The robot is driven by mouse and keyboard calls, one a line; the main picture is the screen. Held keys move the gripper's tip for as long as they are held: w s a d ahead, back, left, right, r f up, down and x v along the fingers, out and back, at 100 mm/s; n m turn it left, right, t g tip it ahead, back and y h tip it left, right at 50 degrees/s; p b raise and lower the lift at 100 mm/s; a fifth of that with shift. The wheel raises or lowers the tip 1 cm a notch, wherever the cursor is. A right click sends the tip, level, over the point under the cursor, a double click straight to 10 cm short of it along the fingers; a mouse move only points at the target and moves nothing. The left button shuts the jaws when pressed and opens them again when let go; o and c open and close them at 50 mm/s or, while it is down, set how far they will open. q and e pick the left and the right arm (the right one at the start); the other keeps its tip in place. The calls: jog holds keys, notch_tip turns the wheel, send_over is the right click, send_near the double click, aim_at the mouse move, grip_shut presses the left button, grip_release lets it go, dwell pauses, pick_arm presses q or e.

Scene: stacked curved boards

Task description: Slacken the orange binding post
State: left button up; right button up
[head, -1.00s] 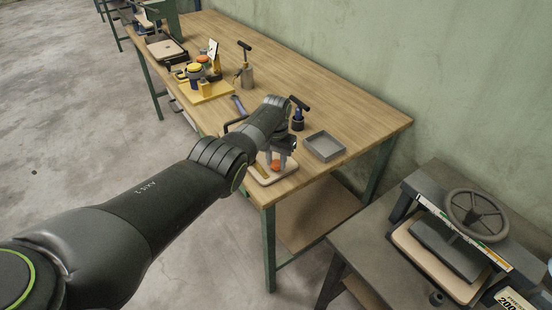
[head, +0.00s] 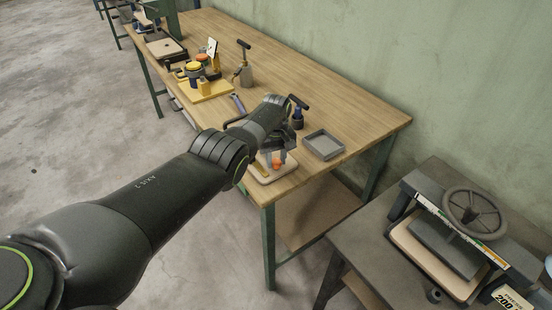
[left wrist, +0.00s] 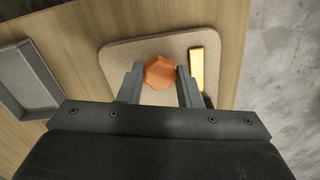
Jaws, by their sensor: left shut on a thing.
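The orange binding post (left wrist: 160,72) shows as a lobed knob on a light board (left wrist: 120,58) in the left wrist view. My left gripper (left wrist: 160,78) comes down over it, one finger on each side, shut on the knob. In the head view the orange post (head: 277,162) shows between the fingers of my left gripper (head: 277,158), near the front corner of the bench. What lies under the knob is hidden. My right gripper does not show.
A brass-coloured bar (left wrist: 204,70) lies on the board beside the knob. A grey tray (head: 323,145) stands close by on the wooden bench (head: 350,110). A dark T-handled tool (head: 298,112) stands behind my wrist. A press with a handwheel (head: 474,213) stands at the right.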

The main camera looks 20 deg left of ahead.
aim_at(276, 162)
pick_arm(q)
jog(key=shift+n, duration=0.4)
jog(key=o, duration=1)
jog(key=shift+c, duration=0.2)
jog(key=shift+r, duration=0.1)
notch_tip(276, 162, up, 6)
jog(key=p, duration=0.3)
jog(key=shift+f, duration=0.25)
notch_tip(276, 162, up, 12)
jog(key=b, duration=0.1)
jog(key=shift+b, duration=0.3)
jog(key=shift+f, duration=0.15)
